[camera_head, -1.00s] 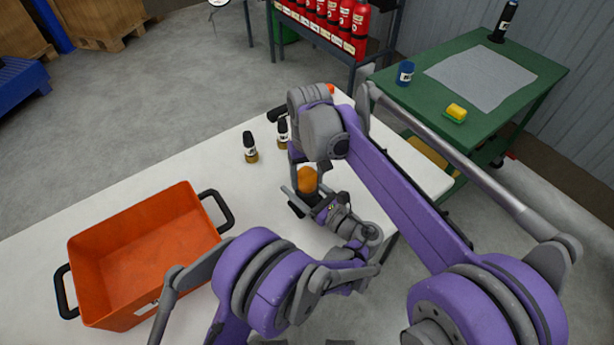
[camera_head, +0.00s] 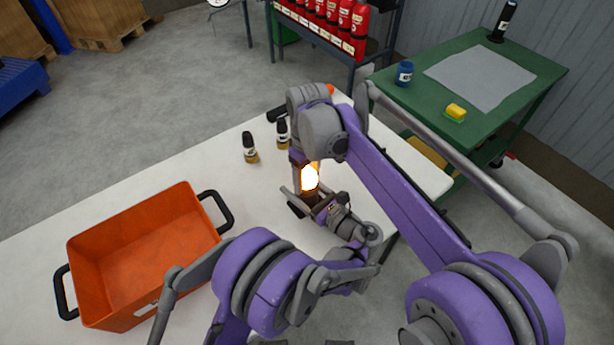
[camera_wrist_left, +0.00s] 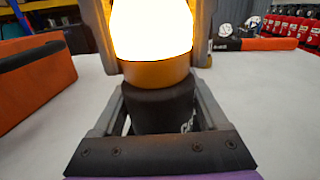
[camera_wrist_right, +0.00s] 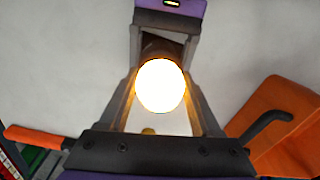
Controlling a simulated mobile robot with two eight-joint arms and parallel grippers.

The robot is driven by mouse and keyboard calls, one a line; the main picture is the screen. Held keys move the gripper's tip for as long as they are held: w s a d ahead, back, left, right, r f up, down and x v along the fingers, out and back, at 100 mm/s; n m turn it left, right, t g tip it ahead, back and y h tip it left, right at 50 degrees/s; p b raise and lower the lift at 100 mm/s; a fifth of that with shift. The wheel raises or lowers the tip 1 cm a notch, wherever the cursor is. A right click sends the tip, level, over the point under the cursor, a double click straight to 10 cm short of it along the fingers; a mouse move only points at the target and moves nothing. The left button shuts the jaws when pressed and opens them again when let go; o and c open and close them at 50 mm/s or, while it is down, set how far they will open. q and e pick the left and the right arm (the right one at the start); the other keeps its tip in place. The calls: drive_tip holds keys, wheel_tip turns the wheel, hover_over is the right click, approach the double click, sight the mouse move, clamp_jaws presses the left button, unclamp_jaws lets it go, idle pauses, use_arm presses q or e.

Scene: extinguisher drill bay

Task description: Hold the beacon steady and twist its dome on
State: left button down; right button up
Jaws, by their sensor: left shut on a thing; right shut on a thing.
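The beacon has a black base (camera_wrist_left: 158,108) and an orange dome (camera_head: 310,178) that glows bright white-yellow. It stands upright over the white table. The dome sits directly on the base with no clear gap in the left wrist view. My left gripper (camera_head: 307,203) is shut on the black base from the side. My right gripper (camera_wrist_right: 160,92) comes from above and is shut on the glowing dome; its fingers lie on both sides of it. The glare hides the dome's surface detail.
An orange crate (camera_head: 84,262) with black handles stands left on the white table (camera_head: 190,168). Two small dark-capped bottles (camera_head: 250,148) (camera_head: 283,133) stand behind the beacon. A green cart (camera_head: 540,75) is at the back right, and a rack of red extinguishers (camera_head: 327,12) is behind.

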sight(308, 171)
idle(0.3)
drive_tip(key=o, duration=1.4)
wheel_tip(308, 171, up, 12)
drive_tip(key=shift+w+r, duration=0.1)
use_arm(q)
unclamp_jaws()
